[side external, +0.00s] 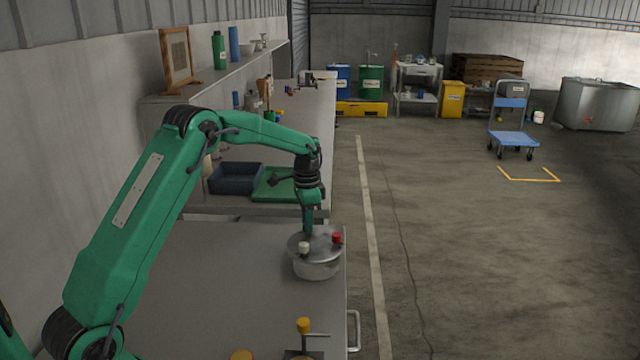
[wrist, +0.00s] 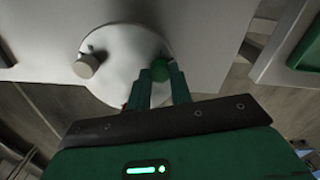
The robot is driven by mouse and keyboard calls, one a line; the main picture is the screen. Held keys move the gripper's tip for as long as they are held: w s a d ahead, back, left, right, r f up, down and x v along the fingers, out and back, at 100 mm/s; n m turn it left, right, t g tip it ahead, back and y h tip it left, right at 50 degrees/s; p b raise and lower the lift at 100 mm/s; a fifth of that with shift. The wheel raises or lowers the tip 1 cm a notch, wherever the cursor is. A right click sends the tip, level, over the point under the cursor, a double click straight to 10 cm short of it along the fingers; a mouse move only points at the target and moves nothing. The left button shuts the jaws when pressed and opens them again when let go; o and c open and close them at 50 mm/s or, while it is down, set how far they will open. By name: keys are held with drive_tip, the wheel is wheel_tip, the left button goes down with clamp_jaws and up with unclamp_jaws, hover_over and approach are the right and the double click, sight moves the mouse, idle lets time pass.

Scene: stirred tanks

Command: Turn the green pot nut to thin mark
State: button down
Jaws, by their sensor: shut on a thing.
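The metal pot (side external: 317,266) stands on the grey bench near its right edge. Its round lid shows in the wrist view (wrist: 122,50). A white nut (side external: 304,248) and a red nut (side external: 337,238) stand on the lid; the white one also shows in the wrist view (wrist: 86,67). The green nut (wrist: 160,68) is between my fingertips at the lid's edge. My gripper (side external: 308,230) points down at the far part of the lid and is shut on the green nut. In the side view the gripper hides that nut. I cannot make out the thin mark.
A yellow-topped part (side external: 303,326) stands at the bench's near end. A dark blue bin (side external: 236,178) and a green board (side external: 272,186) lie on the bench behind the pot. The bench left of the pot is clear.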

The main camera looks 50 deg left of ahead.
drive_tip(key=shift+m, duration=0.3)
drive_tip(key=c, duration=1.3)
unclamp_jaws()
drive_tip(key=shift+o, duration=0.2)
drive_tip(key=shift+r, duration=0.15)
drive_tip(key=shift+r, duration=3.8)
